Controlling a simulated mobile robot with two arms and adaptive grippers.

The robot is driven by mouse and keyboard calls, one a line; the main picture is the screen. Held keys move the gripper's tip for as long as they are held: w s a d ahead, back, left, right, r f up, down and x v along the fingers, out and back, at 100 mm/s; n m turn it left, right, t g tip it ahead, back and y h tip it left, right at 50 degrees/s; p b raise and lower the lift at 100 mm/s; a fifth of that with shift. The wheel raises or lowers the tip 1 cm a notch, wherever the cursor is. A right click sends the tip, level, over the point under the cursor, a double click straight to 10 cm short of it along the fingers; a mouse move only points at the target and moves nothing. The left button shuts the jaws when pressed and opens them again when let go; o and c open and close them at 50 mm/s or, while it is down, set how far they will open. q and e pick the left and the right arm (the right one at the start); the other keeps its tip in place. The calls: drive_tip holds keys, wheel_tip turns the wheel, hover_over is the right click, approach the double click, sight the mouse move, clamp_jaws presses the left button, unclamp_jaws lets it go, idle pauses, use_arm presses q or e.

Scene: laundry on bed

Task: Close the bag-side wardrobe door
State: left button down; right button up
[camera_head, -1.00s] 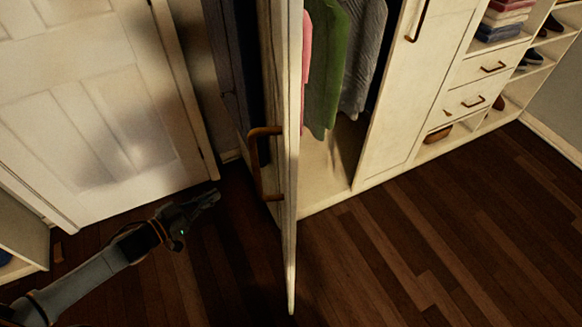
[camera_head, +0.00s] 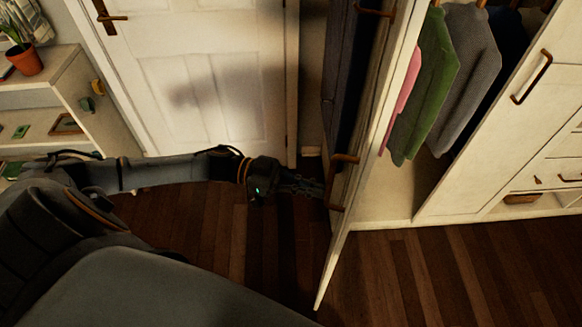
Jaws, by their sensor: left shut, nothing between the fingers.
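The wardrobe door (camera_head: 378,130) stands open and shows nearly edge-on, pointing out into the room. Its brown handle (camera_head: 338,181) is on the face turned to the left. My left gripper (camera_head: 316,187) comes in from the left, shut and empty. Its fingertips are right beside the handle and the door's left face; I cannot tell whether they touch. The wardrobe opening to the right of the door shows hanging clothes, including a green garment (camera_head: 425,95) and a grey one (camera_head: 468,70). No bag can be made out. My right gripper is not in view.
A closed white room door (camera_head: 200,85) stands behind my left arm. A low shelf unit (camera_head: 60,78) with a potted plant (camera_head: 22,58) is at the left. A shut wardrobe door (camera_head: 505,120) is at the right. The wooden floor (camera_head: 420,275) in front is clear.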

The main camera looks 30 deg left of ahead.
use_arm(q)
drive_tip(key=shift+p+x, duration=0.75)
drive_tip(key=shift+x, duration=1.85)
